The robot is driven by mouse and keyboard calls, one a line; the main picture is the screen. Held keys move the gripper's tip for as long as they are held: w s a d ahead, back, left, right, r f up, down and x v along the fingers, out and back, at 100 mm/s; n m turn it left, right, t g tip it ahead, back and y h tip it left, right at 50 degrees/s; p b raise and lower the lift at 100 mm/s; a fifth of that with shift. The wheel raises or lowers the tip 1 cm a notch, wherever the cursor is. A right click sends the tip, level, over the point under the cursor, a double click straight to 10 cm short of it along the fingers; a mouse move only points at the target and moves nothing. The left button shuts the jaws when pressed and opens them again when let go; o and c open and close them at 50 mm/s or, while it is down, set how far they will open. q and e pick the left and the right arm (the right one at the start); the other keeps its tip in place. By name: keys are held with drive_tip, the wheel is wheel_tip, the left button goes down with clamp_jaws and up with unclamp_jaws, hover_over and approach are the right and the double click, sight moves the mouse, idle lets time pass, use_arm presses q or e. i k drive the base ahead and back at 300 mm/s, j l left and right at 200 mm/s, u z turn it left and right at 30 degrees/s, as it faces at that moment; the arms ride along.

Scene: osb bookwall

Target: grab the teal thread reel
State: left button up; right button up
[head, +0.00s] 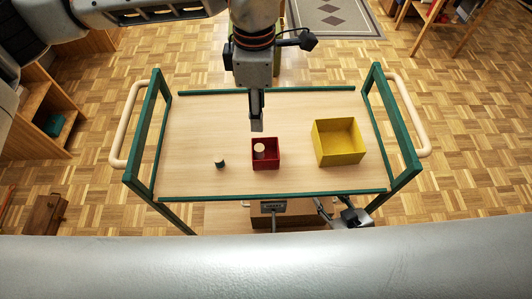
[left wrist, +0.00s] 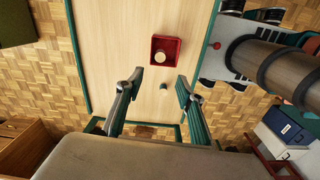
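The teal thread reel (head: 220,163) is a small dark cylinder with a pale top, standing on the tabletop left of the red box in the head view. In the left wrist view the reel (left wrist: 163,86) shows in the gap between my fingertips, below the red box. My left gripper (head: 257,122) hangs above the table, seen side-on in the head view. In the left wrist view the left gripper (left wrist: 157,85) has its fingers wide apart and nothing between them. My right gripper seems to be at the near edge (head: 325,209), partly hidden; its opening is unclear.
A red open box (head: 274,162) holds a pale round piece (head: 259,151). A yellow open box (head: 338,155) stands to the right. The wooden tabletop (head: 195,125) has teal rails and is clear around the reel. Pale handles (head: 125,118) stick out at both ends.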

sight(218, 158)
drive_tip(key=k, duration=1)
